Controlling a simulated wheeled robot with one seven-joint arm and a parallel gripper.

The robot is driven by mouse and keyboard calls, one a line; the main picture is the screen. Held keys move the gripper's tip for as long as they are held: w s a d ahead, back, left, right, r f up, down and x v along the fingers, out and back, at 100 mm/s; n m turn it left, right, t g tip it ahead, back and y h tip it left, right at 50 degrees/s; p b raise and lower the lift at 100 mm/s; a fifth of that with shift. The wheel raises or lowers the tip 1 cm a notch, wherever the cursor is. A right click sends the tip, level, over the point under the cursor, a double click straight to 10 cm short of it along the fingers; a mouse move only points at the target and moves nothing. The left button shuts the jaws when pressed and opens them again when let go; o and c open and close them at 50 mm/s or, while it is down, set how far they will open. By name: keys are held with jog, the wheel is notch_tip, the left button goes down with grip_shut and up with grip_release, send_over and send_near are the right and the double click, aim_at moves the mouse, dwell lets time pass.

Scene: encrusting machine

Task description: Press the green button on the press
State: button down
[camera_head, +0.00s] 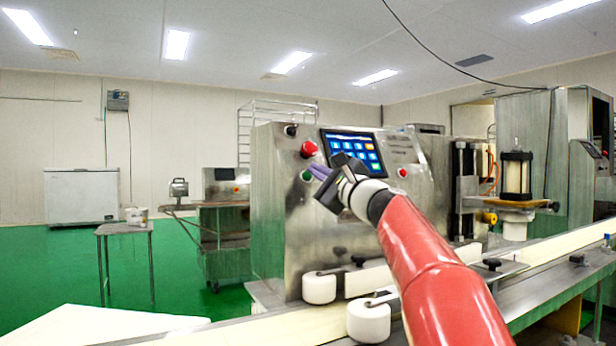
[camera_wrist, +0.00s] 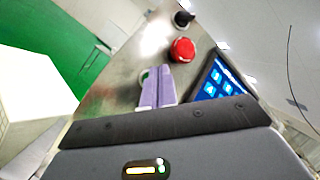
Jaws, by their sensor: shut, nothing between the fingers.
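The press (camera_head: 285,215) is a steel machine in the middle of the head view. Its green button (camera_head: 306,175) sits on the upper left of the front panel, below a red button (camera_head: 309,148). My gripper (camera_head: 314,170) is shut and empty, with its purple fingertips right at the green button. In the wrist view the shut fingers (camera_wrist: 157,88) cover most of the green button (camera_wrist: 144,76); only a sliver of its rim shows. I cannot tell whether the tips touch it or whether it is pushed in.
A blue touch screen (camera_head: 353,151) lies just right of my gripper; it also shows in the wrist view (camera_wrist: 219,82). A black knob (camera_head: 291,130) and another red button (camera_head: 403,172) are on the panel. White rollers (camera_head: 319,288) and a conveyor lie below.

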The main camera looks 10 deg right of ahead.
jog(key=shift+w+a+f, duration=0.15)
jog(key=shift+w+f, duration=0.05)
jog(key=shift+w, duration=0.15)
jog(key=shift+w+a+f, duration=0.1)
jog(key=shift+w+f, duration=0.1)
jog(key=shift+w, duration=0.15)
dwell(1.1)
jog(key=shift+s, duration=0.15)
jog(key=shift+s+d+r, duration=0.25)
jog(key=shift+s+r, duration=0.05)
jog(key=shift+s, duration=0.2)
jog(key=s, duration=0.1)
jog(key=s+d+r, duration=0.1)
jog(key=s, duration=0.1)
jog(key=s+r, duration=0.1)
jog(key=shift+s+d+r, duration=0.15)
jog(key=shift+d, duration=0.05)
dwell(0.9)
